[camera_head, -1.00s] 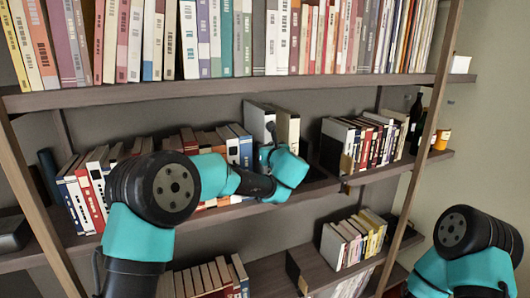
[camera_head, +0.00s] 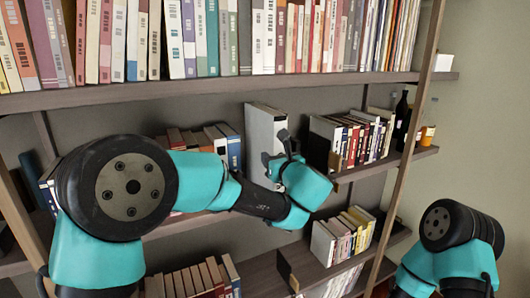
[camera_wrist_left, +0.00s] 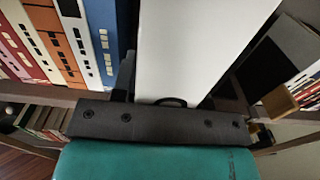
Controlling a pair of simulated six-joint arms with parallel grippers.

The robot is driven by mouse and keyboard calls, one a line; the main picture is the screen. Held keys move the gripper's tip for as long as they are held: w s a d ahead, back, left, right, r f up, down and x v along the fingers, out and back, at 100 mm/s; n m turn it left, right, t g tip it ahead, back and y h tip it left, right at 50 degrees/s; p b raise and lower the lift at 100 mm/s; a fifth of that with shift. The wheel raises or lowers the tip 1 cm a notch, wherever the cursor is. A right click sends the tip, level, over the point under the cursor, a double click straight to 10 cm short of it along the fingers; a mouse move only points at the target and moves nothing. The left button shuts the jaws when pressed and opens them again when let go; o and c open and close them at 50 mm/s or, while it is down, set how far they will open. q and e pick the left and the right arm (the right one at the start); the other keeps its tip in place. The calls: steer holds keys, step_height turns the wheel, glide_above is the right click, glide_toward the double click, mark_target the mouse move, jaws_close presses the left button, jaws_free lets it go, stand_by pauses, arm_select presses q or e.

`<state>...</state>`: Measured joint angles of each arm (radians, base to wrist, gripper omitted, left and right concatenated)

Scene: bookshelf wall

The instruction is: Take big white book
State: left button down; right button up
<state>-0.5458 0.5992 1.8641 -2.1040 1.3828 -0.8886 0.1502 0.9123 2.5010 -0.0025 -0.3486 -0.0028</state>
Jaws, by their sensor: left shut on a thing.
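The big white book (camera_head: 262,128) stands upright on the middle shelf and juts out in front of the books to its left. It fills the centre of the left wrist view (camera_wrist_left: 195,45). My left gripper (camera_head: 277,150) is shut on the big white book, with its fingers on either side of it. The lower part of the book is hidden by my left gripper and arm. My right arm is at the lower right of the head view, and its gripper is out of view.
Books (camera_head: 205,140) stand close to the left of the white book. More books (camera_head: 352,138) stand to its right beyond a gap, with a dark bottle (camera_head: 401,112) farther right. The upper shelf edge (camera_head: 200,92) runs above. A lower shelf (camera_head: 300,262) holds several books.

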arm_select(q)
steer(key=shift+r+v, duration=0.2)
steer(key=shift+v, duration=1.7)
